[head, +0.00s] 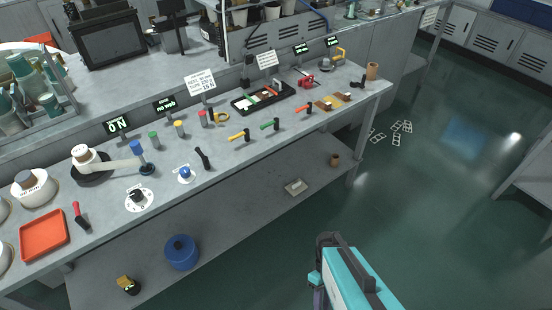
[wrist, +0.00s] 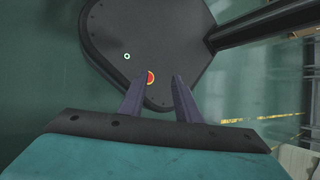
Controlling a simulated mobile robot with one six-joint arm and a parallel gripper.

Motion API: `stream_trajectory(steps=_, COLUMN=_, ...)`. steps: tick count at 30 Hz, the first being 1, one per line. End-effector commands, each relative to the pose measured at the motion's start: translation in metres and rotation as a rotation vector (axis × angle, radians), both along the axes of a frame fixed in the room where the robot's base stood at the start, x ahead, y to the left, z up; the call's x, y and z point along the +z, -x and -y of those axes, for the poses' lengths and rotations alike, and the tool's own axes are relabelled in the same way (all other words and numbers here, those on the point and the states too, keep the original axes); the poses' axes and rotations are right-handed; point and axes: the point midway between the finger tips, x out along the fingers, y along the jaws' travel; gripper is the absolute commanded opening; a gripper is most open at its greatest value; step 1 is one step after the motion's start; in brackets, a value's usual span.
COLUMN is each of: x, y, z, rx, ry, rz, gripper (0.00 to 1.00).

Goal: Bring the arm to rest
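My gripper (wrist: 158,82) is in the wrist view. Its two grey-purple fingers stand apart with nothing between them. They point down over a dark rounded plate with a small red-orange button, which looks like part of my own base. In the head view my teal arm rises from the bottom edge, right of centre, in front of the bench and over the green floor. The fingers are mostly hidden there. The arm touches nothing on the bench.
A long grey workbench (head: 225,165) runs diagonally from lower left to upper right. It carries a red tray (head: 44,236), several coloured-handled tools and a black tray (head: 262,97). A blue pot (head: 181,252) stands on the lower shelf. The green floor (head: 440,210) on the right is mostly clear.

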Motion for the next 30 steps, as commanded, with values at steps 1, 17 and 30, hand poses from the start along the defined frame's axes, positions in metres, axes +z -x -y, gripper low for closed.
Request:
stream_trajectory(steps=1, x=0.003, y=0.006, z=0.001, rx=-0.043, ry=0.039, rz=0.012, gripper=0.30)
stream_trajectory(steps=17, x=-0.002, y=-0.010, z=0.008, rx=-0.521, ry=0.383, rz=0.155, gripper=0.30)
stream_trajectory(steps=30, x=-0.003, y=-0.010, z=0.006, rx=-0.580, ry=0.421, rz=0.154, gripper=0.30)
